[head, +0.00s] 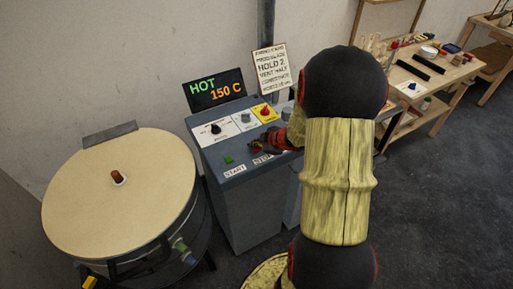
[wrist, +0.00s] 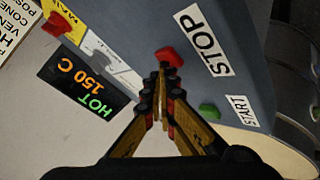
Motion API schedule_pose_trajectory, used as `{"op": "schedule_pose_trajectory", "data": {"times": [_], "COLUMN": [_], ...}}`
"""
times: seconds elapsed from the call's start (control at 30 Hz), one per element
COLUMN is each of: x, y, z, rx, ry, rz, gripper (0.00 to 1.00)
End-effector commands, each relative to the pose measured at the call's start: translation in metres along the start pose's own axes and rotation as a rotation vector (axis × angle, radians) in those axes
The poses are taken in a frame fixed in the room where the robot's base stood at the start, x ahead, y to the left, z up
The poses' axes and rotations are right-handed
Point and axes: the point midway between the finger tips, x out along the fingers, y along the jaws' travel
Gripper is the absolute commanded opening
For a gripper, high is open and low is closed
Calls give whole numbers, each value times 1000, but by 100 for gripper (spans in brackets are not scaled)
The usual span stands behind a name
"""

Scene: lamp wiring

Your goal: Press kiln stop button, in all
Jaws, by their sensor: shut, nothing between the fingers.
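The red stop button (wrist: 170,56) sits on the blue-grey control panel, beside the STOP label (wrist: 203,42). My gripper (wrist: 163,70) is shut and empty, its fingertips right at the near edge of the red button in the wrist view. I cannot tell whether they touch it. In the head view my gripper (head: 257,147) is low over the panel, just above the partly hidden STOP label (head: 262,160), and I cannot make out the button apart from it. The green start button (head: 228,160) lies to its left; it also shows in the wrist view (wrist: 209,111).
The display (head: 216,91) reads HOT 150 C. A black knob (head: 215,128), a grey knob (head: 246,117) and a red knob (head: 265,110) on yellow stand behind my gripper. A sign (head: 271,67) stands behind. The round kiln (head: 85,190) is at left, a cluttered workbench (head: 440,70) at right.

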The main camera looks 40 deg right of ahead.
Motion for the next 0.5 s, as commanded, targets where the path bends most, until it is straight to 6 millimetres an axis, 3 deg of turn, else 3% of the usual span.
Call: {"op": "schedule_pose_trajectory", "data": {"times": [0.5], "x": [-9], "y": [6], "z": [-6], "rx": [1], "ry": [-1], "rz": [-1], "gripper": [0]}}
